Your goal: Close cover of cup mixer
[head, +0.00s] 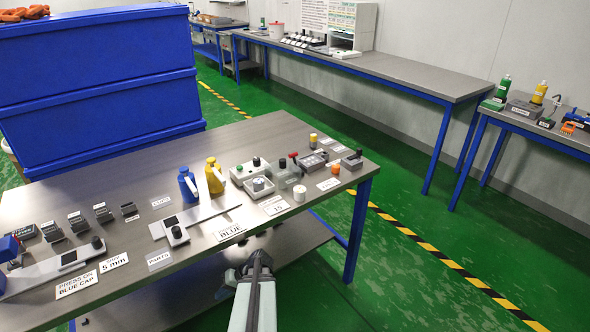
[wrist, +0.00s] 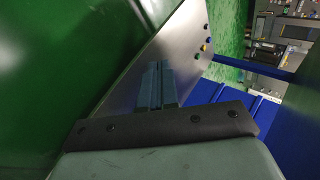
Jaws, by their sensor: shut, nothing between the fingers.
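On the grey workbench (head: 130,200), towards its right end, stands a cluster of small devices. One is a pale box with a round grey top and a dark knob (head: 259,186). My gripper (head: 260,258) is in front of the bench's near edge, apart from the devices. In the wrist view its fingers (wrist: 155,82) are together and empty, with the bench top behind them.
A yellow bottle (head: 214,177) and a blue bottle (head: 187,184) stand left of the cluster. An orange cap (head: 335,170) and a white cap (head: 299,193) are near the right edge. Big blue bins (head: 100,80) stand behind.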

